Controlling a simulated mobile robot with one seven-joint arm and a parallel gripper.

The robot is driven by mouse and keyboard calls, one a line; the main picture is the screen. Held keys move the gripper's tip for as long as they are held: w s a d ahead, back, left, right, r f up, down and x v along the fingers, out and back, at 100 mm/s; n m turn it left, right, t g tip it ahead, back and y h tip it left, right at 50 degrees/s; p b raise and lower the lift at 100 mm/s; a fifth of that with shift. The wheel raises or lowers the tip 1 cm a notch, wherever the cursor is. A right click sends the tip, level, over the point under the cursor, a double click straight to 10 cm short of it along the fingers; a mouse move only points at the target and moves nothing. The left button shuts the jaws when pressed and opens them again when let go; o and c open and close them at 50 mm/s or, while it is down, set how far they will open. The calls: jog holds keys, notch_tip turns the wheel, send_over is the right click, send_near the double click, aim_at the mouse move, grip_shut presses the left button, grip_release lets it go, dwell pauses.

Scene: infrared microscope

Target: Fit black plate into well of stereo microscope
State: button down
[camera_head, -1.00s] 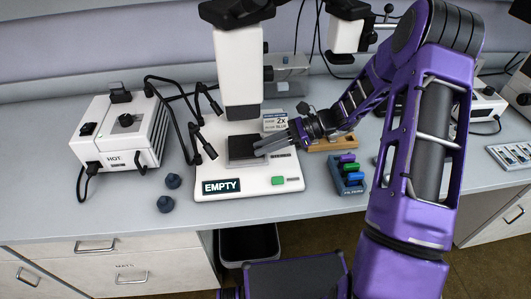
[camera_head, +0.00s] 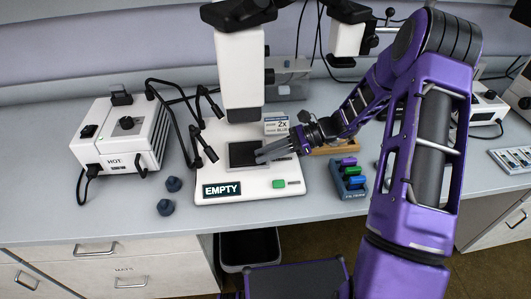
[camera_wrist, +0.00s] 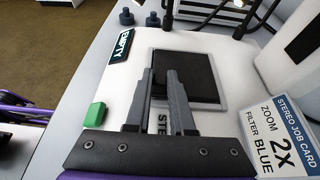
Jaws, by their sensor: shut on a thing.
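The stereo microscope (camera_head: 240,70) has a white base with a lit "EMPTY" sign (camera_head: 222,190) and a green button (camera_head: 279,184). The black plate (camera_head: 242,153) lies over the well in that base, under the white head. In the wrist view the black plate (camera_wrist: 190,72) appears nearly flat, with a pale grey rim (camera_wrist: 205,105) around it. I cannot tell if it is fully seated. My gripper (camera_head: 262,155) reaches in from the right, shut on the plate's near edge. Its fingers (camera_wrist: 163,75) hide part of that edge.
A stereo job card (camera_wrist: 283,135) reading zoom 2x, filter blue stands beside the well. A white lamp box (camera_head: 120,132) with bent light arms and dark knobs (camera_head: 169,193) are at left. A blue rack (camera_head: 349,180) with coloured blocks stands right of the base.

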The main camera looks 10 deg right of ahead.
jog(key=shift+f, duration=0.2)
jog(key=shift+c, duration=1.5)
grip_release()
jog(key=shift+r, duration=0.15)
jog(key=shift+r+p, duration=2.6)
jog(key=shift+r, duration=0.35)
